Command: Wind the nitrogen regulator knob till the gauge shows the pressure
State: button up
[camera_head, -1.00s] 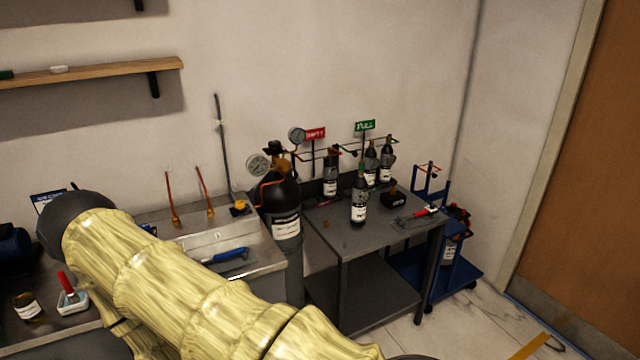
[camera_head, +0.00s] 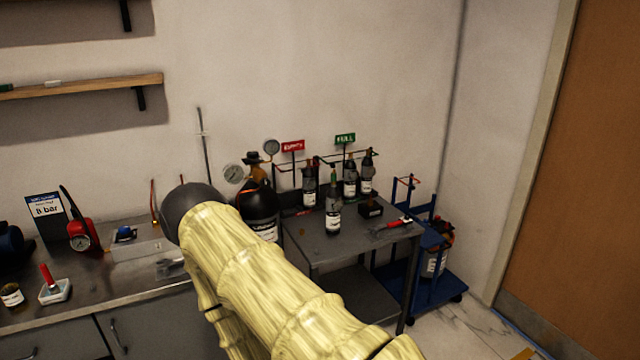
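A black gas cylinder (camera_head: 258,212) with a white label stands at the left end of the grey table. Its regulator carries two round gauges, a left one (camera_head: 233,174) and a right one (camera_head: 271,147). A dark knob-like part (camera_head: 253,158) sits between them. The gauge needles are too small to read. A card (camera_head: 45,208) on the left bench reads "8 bar". My pale yellow arm with a dark rounded joint crosses the front of the view and hides the cylinder's lower part. My gripper does not show.
Several small bottles (camera_head: 333,212) stand on the grey table (camera_head: 318,250), with "EMPTY" (camera_head: 293,146) and "FULL" (camera_head: 345,139) signs behind. A red-handled tool (camera_head: 392,224) lies at its right. A blue trolley (camera_head: 440,284) stands beside it. A red gauge device (camera_head: 80,232) sits on the bench.

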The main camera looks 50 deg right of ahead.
aim_at(265, 183)
jog(key=z, duration=0.75)
jog(key=i, duration=0.3)
